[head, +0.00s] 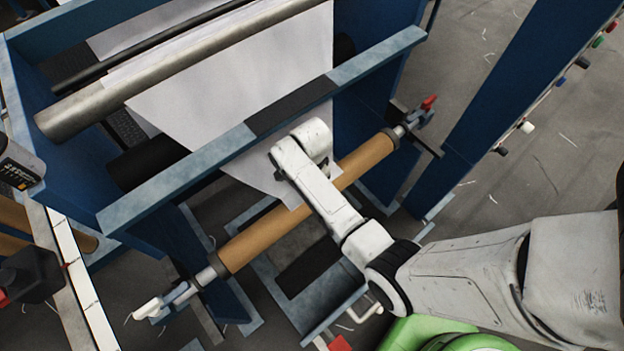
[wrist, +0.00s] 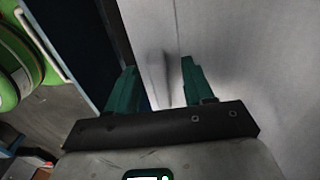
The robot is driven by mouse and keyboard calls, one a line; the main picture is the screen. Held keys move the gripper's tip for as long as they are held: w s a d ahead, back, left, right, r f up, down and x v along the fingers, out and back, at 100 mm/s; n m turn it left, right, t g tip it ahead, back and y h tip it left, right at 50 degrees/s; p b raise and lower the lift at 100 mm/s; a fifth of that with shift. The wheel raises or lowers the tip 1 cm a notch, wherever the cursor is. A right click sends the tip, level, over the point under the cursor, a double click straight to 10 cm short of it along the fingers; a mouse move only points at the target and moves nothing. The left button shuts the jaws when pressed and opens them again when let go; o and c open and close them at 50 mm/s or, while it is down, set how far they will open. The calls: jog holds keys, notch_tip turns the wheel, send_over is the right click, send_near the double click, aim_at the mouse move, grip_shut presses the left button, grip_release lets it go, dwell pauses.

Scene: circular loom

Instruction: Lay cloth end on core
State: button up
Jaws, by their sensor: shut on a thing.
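The white cloth (head: 235,85) comes down from the rollers, passes behind the frame's cross beam and ends in a slanted corner. The brown core (head: 250,240) lies across the lower frame, held at both ends. In the head view the cloth's end overlaps the core's middle; I cannot tell whether they touch. My wrist covers part of both, and my fingers are hidden there. In the wrist view my gripper (wrist: 157,84) has its two teal fingers apart at the pale cloth (wrist: 235,60), shut on it. The core is not clear in that view.
The blue cross beam (head: 355,65) runs just above my wrist. A metal roller (head: 180,70) lies behind it. Clamps with a white handle (head: 148,308) and a red handle (head: 429,102) sit at the core's ends. A blue post (head: 505,95) with knobs stands at right.

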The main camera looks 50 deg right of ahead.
jog(key=shift+f, duration=0.25)
dwell(0.4)
jog(key=shift+f+b, duration=0.35)
jog(key=shift+b, duration=0.1)
jog(key=shift+f+b, duration=0.35)
jog(key=shift+f, duration=0.3)
jog(key=o, duration=1.2)
jog(key=shift+o, duration=0.2)
jog(key=shift+r, duration=0.1)
notch_tip(320, 180, up, 11)
jog(key=shift+f, duration=0.2)
